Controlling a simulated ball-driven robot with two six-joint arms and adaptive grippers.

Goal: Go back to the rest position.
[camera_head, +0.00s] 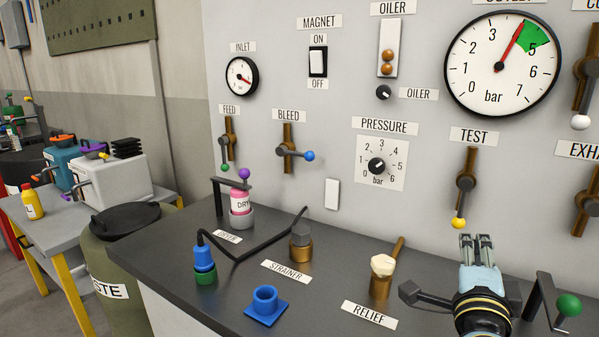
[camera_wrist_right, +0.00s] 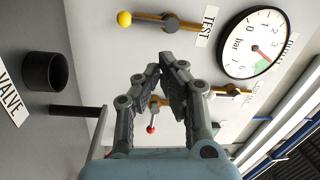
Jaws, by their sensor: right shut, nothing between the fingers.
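My right gripper (camera_head: 478,240) is in the lower right of the head view, in front of the panel and below the TEST lever (camera_head: 466,182). Its fingers point toward the panel and are shut on nothing. In the right wrist view the right gripper (camera_wrist_right: 172,72) shows its fingertips close together and empty. The TEST lever hangs down with its yellow ball (camera_head: 458,223) at the bottom, close to but apart from the fingers. It also shows at the top of the right wrist view (camera_wrist_right: 170,22). My left gripper is not in view.
The dark bench (camera_head: 225,275) holds a blue socket (camera_head: 265,303), a strainer (camera_head: 301,245) and a relief valve (camera_head: 381,280). A green-knobbed crank (camera_head: 568,305) stands right of my right gripper. A pressure gauge (camera_head: 502,65) is above. A waste bin (camera_head: 125,265) stands left.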

